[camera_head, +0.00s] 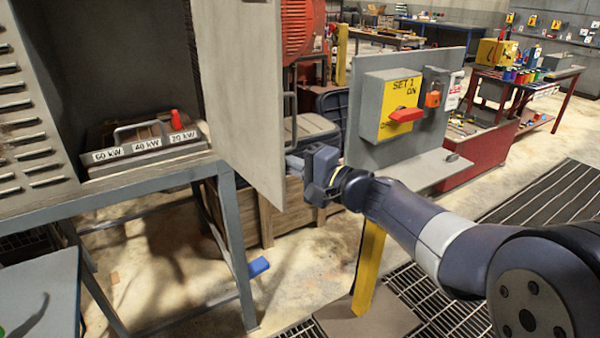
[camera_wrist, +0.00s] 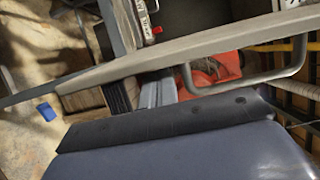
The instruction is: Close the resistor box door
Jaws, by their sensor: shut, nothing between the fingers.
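The resistor box (camera_head: 30,120) is a grey louvred cabinet at the left in the head view, on a grey-blue stand. Its grey door (camera_head: 240,90) stands wide open at the right of the opening and carries a vertical bar handle (camera_head: 290,112). In the wrist view the door (camera_wrist: 150,62) shows edge-on, with the handle (camera_wrist: 285,85) at its right. My gripper (camera_head: 292,162) is shut and empty, close to the door's outer side below the handle. Whether the fingertips touch the door I cannot tell. In the wrist view my gripper's fingers (camera_wrist: 160,92) point at the door.
Inside the box is a unit labelled 60, 40 and 20 kW (camera_head: 145,145) with a red lever (camera_head: 176,119). Right of my gripper stands a panel with a yellow switch box (camera_head: 400,105) on a yellow post (camera_head: 369,265). A blue object (camera_head: 258,266) lies on the floor.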

